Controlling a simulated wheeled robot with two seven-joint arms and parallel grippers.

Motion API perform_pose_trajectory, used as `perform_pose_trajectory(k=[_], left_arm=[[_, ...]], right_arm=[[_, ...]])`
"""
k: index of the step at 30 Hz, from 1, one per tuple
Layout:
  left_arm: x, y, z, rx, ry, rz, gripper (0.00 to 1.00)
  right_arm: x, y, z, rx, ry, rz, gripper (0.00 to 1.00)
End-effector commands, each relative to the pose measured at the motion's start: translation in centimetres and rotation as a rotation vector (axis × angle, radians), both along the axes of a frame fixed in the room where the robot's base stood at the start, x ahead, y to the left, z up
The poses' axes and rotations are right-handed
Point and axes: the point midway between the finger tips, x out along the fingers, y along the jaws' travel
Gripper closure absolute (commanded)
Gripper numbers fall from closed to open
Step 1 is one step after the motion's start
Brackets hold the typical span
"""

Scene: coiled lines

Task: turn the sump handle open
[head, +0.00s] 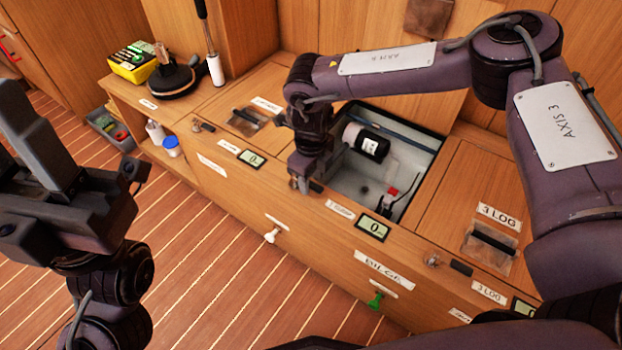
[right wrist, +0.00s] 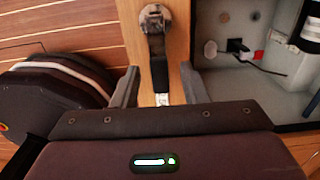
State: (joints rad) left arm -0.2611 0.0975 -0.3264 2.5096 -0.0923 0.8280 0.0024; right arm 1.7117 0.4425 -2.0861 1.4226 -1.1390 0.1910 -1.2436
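The sump handle, a black lever on a round metal pivot, lies on the wooden rim in the right wrist view (right wrist: 159,72). In the head view only a dark bit of it (head: 316,187) shows beside my right gripper (head: 303,184), behind a small label that seems to read SUMP (head: 340,208). In the right wrist view my right gripper (right wrist: 157,86) is open, one finger on each side of the lever, with gaps between. The lever looks in line with the rim. My left gripper (head: 42,150) is raised at the left, away from the bench; its finger opening is unclear.
An open bin (head: 430,150) behind the handle holds a white-and-black cylinder (head: 366,143) and a small red-and-black device (head: 392,193). Similar levers (head: 461,267) sit along the rim. A counter (head: 372,228) reads 0.

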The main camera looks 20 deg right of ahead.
Motion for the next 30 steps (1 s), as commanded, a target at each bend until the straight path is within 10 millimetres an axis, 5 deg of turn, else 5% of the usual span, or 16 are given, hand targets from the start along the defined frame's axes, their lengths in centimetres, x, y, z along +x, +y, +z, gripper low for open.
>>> perform_pose_trajectory(k=[7, 16, 30], left_arm=[[0.05, 0.04, 0.06, -0.004, 0.002, 0.000, 0.64], [0.03, 0.05, 0.06, -0.005, 0.002, 0.000, 0.64], [-0.01, 0.06, 0.61, -0.006, 0.002, 0.000, 0.64]], right_arm=[[0.00, 0.02, -0.07, 0.000, 0.000, 0.000, 0.60], [0.00, 0.04, -0.06, 0.000, 0.000, 0.000, 0.99], [0.06, -0.17, 0.13, 0.001, -0.001, -0.024, 1.00]])
